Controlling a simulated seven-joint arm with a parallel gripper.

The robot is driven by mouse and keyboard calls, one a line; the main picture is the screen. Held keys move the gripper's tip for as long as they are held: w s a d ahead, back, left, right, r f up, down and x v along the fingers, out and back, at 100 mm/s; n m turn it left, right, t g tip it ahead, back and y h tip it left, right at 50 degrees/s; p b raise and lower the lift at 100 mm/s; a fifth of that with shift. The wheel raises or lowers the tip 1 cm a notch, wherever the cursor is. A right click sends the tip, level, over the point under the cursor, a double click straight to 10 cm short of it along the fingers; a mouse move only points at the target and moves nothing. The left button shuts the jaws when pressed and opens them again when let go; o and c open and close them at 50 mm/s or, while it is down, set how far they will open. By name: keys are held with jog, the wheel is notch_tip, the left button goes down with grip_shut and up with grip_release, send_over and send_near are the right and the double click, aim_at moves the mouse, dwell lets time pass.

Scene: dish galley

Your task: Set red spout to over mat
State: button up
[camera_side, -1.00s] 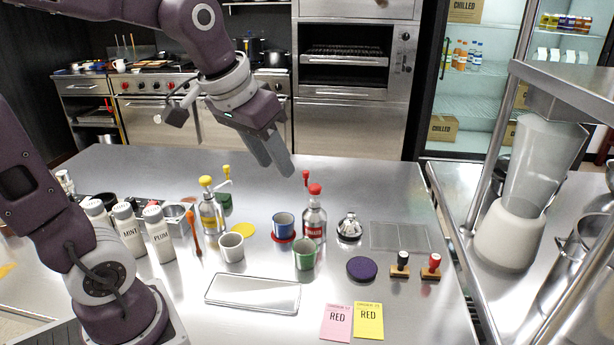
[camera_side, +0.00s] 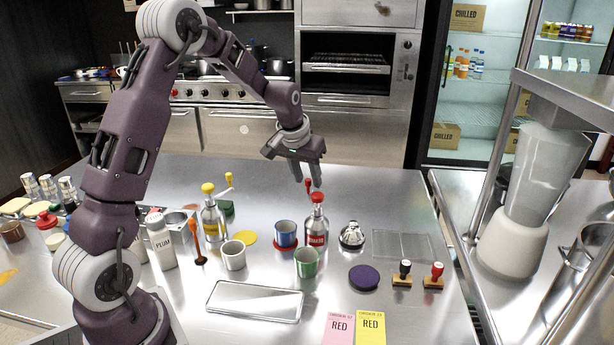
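The red-topped pump bottle (camera_side: 315,233) stands upright on the steel counter with a red label. Its spout's red tip (camera_side: 309,184) shows just behind and left of its red cap (camera_side: 317,197), so the spout points away from the camera. My gripper (camera_side: 306,182) points down with its two fingers apart, one on each side of the red tip in this view. I cannot tell whether either finger touches it. A blue cup (camera_side: 286,232) stands on a red mat (camera_side: 287,247) left of the bottle. A yellow mat (camera_side: 244,238) and purple mat (camera_side: 363,278) lie bare.
A yellow-topped pump bottle (camera_side: 212,222) stands left. A white cup (camera_side: 233,258) and green cup (camera_side: 306,265) are in front, near a silver tray (camera_side: 254,300). A metal bell (camera_side: 351,236) and two stamps (camera_side: 432,277) are right. Free counter lies behind the bottles.

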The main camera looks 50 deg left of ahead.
grip_shut()
dwell(1.4)
